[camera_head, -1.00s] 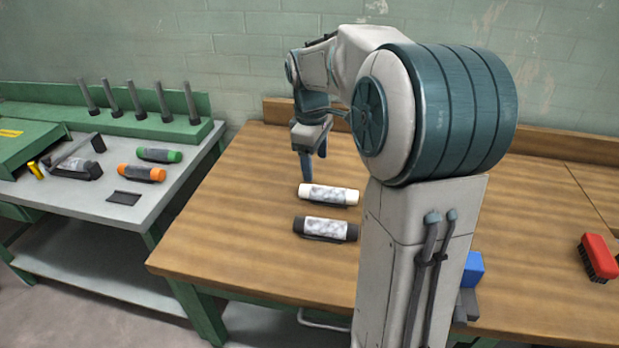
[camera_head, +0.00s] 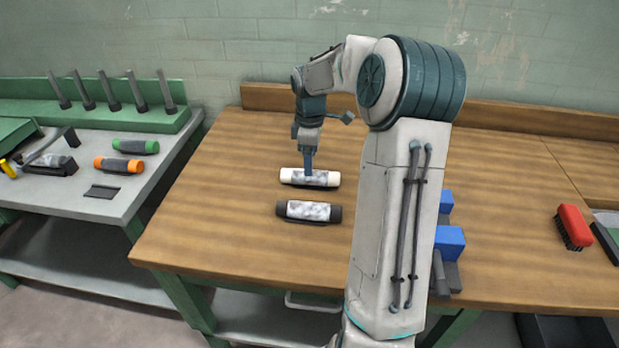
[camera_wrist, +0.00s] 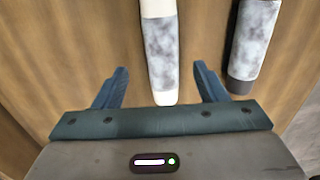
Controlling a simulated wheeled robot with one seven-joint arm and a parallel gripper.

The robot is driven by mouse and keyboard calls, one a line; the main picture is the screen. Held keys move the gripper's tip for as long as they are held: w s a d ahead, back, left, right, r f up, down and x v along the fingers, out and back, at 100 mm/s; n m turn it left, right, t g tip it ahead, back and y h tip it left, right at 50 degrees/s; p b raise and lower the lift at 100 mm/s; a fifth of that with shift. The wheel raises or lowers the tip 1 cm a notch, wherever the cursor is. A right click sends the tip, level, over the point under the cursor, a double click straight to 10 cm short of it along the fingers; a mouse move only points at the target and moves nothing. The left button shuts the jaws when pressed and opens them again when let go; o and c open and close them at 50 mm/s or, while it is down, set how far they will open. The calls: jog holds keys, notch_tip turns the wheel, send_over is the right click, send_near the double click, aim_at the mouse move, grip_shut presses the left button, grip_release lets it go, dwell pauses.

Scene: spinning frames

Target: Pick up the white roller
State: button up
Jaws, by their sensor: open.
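The white roller (camera_head: 290,176) lies on the wooden table, with a mottled grey band around its middle. In the wrist view the white roller (camera_wrist: 161,60) points lengthwise toward my gripper (camera_wrist: 160,82), and its near white end sits between the two blue fingers. The fingers are spread, with a gap on each side of the roller. In the head view my gripper (camera_head: 309,172) is low over the roller's middle; from there I cannot tell whether it touches. Only one finger shows clearly in that view.
A black roller (camera_head: 309,211) with a similar grey band lies close beside the white one, and also shows in the wrist view (camera_wrist: 250,45). Blue blocks (camera_head: 449,240) and a red brush (camera_head: 574,227) are to the right. A side table at left holds green (camera_head: 135,146) and orange (camera_head: 119,165) rollers.

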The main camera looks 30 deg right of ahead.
aim_at(295, 177)
notch_tip(295, 177, down, 5)
jog(key=shift+s+f, duration=0.1)
jog(key=shift+s, duration=0.05)
jog(key=c, duration=1.2)
jog(key=shift+o, duration=0.2)
jog(key=shift+r, duration=0.2)
